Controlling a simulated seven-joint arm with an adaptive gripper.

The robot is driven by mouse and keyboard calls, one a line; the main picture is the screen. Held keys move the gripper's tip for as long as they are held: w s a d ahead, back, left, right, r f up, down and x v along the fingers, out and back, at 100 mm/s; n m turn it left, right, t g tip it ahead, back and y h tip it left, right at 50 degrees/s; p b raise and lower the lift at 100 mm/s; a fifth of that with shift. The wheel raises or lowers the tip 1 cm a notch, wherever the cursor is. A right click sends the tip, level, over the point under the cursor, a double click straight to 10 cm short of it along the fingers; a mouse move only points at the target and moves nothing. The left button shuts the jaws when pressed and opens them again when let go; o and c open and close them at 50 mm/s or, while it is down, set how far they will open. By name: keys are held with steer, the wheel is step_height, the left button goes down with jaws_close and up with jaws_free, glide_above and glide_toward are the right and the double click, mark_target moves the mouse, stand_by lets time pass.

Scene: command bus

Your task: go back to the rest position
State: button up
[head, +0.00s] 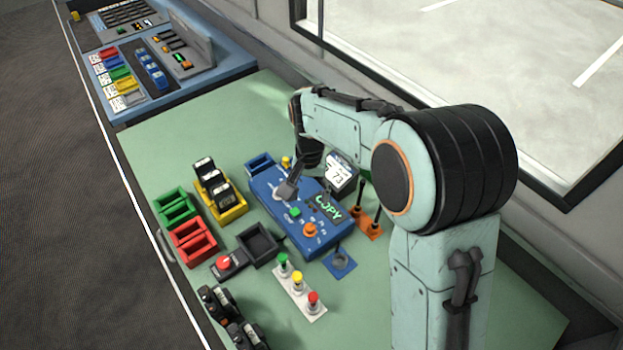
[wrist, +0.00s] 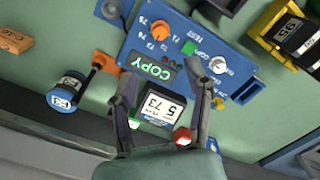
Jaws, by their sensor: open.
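My gripper (head: 287,189) hangs over the blue console (head: 317,241) in the head view, its fingers pointing down. The blue console (wrist: 140,45) shows there with a lit COPY display (wrist: 153,68), an orange knob (wrist: 159,28) and a white knob (wrist: 218,65). The fingertips appear close to the console, but I cannot tell whether they touch it. My arm reaches from the right and hides part of the bench.
A display box reading 73 (head: 341,173) stands just behind the console. An orange lever base (head: 369,228) is to its right. Red bins (head: 193,243), green bins (head: 174,208) and a yellow tray (head: 232,213) stand left. The green bench (head: 165,148) is clear behind these.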

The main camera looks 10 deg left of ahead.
steer(key=s+d+r+m+t, duration=0.2)
steer(key=s+d+r+t, duration=0.15)
steer(key=d+r, duration=0.8)
steer(key=s+d+f+n+g, duration=0.1)
steer(key=s+f+g, duration=0.1)
steer(key=s, duration=0.8)
steer(key=s+d+f+n+g, duration=0.1)
steer(key=s+f+n, duration=0.1)
steer(key=s, duration=0.8)
steer(key=shift+g+y, duration=0.35)
steer(key=shift+y, duration=0.05)
steer(key=shift+o, duration=0.6)
steer(key=shift+d, duration=0.1)
